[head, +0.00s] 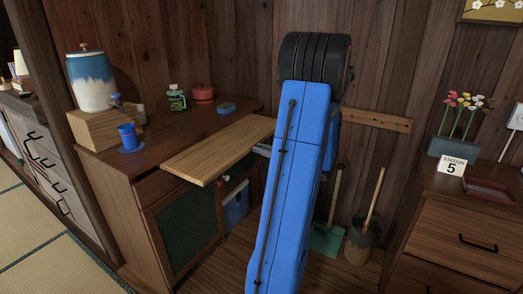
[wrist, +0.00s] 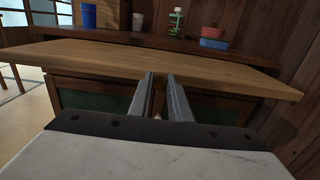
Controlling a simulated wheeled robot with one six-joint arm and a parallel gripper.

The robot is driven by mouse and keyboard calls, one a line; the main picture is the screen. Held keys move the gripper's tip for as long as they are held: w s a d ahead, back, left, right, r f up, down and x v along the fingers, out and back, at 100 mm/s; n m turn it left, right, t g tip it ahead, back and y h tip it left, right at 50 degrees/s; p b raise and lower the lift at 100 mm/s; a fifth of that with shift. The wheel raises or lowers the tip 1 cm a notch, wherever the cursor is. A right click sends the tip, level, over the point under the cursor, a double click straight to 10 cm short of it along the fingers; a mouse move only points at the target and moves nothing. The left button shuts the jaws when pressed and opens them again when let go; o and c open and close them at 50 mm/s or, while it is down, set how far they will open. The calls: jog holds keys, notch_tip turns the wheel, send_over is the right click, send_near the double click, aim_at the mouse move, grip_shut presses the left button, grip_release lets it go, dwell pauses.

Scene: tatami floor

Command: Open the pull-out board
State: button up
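The pull-out board (head: 220,150) is a light wooden plank. In the head view it juts out level from the wooden cabinet, well past its front. In the wrist view the board (wrist: 110,58) spans the picture from left to right, its long edge facing me. My gripper (wrist: 160,80) has two grey fingers a small gap apart, and their tips overlap the board's edge in the picture. I see nothing held between the tips; whether they touch the board is unclear.
Below the board are green cabinet doors (head: 187,233). A bucket (head: 361,240) and dustpan (head: 326,238) stand right of my arm.

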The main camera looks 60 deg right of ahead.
jog(key=o, duration=0.3)
jog(key=shift+o, duration=0.2)
jog(key=s+d, duration=0.1)
jog(key=s, duration=1.6)
jog(key=shift+s+d, duration=0.15)
